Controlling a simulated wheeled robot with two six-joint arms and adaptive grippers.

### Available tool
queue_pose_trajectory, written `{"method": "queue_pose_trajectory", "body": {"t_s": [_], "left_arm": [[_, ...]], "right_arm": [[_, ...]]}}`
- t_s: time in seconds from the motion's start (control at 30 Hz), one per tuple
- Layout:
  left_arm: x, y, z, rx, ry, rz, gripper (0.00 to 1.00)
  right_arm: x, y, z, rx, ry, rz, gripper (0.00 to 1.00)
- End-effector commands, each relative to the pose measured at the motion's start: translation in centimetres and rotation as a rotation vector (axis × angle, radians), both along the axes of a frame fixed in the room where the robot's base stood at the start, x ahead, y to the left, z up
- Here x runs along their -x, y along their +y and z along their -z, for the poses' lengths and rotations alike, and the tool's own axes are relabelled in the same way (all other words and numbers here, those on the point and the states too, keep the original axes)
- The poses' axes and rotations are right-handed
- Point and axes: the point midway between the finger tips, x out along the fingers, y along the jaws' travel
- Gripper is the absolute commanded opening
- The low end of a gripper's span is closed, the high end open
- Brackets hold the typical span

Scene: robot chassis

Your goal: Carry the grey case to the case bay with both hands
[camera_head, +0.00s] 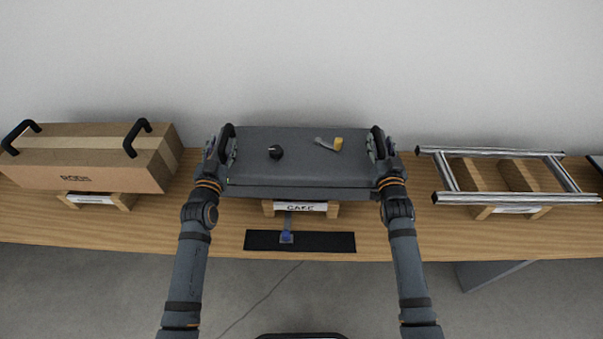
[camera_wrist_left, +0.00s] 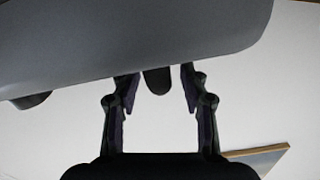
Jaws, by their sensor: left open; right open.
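The grey case (camera_head: 300,165) is at the middle of the wooden bench, over wooden supports (camera_head: 333,210) with a label that appears to read CASE. It looks level; its contact with the supports is hidden. It has a dark handle at each end. My left gripper (camera_head: 219,148) is at its left end, by the left handle (camera_head: 228,132). In the left wrist view the open fingers (camera_wrist_left: 157,84) stand on either side of the dark handle (camera_wrist_left: 157,82), with gaps. My right gripper (camera_head: 384,150) is open at the right handle (camera_head: 378,138); its fingertips are partly hidden.
A black knob (camera_head: 276,152) and a small yellow-ended item (camera_head: 337,144) lie on the case lid. A cardboard box (camera_head: 85,170) with black handles stands left, a metal ladder-like frame (camera_head: 500,152) right. A black strip (camera_head: 330,242) with a blue part (camera_head: 287,237) lies at the front.

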Motion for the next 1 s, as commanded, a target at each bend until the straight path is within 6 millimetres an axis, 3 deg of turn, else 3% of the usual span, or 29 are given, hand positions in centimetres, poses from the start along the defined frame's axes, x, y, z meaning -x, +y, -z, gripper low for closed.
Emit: {"method": "queue_pose_trajectory", "body": {"t_s": [0.17,0.4,0.6,0.87,1.0], "left_arm": [[2.0,0.1,0.1,-0.002,0.002,0.000,0.44],[7.9,0.3,0.2,-0.001,0.005,0.000,0.44],[11.2,0.5,0.1,-0.001,0.004,0.000,0.44],[12.0,0.5,0.0,0.001,0.001,0.001,0.44],[12.0,0.5,0.0,0.000,0.001,0.001,0.44]], "right_arm": [[0.0,0.0,0.1,0.001,0.001,0.000,0.43],[0.0,0.0,0.1,0.002,0.002,0.001,0.43],[0.0,0.0,0.1,0.002,0.002,0.001,0.43],[0.1,0.0,0.1,0.002,0.002,0.001,0.43],[1.8,0.0,0.2,0.002,0.003,0.000,0.43]]}}
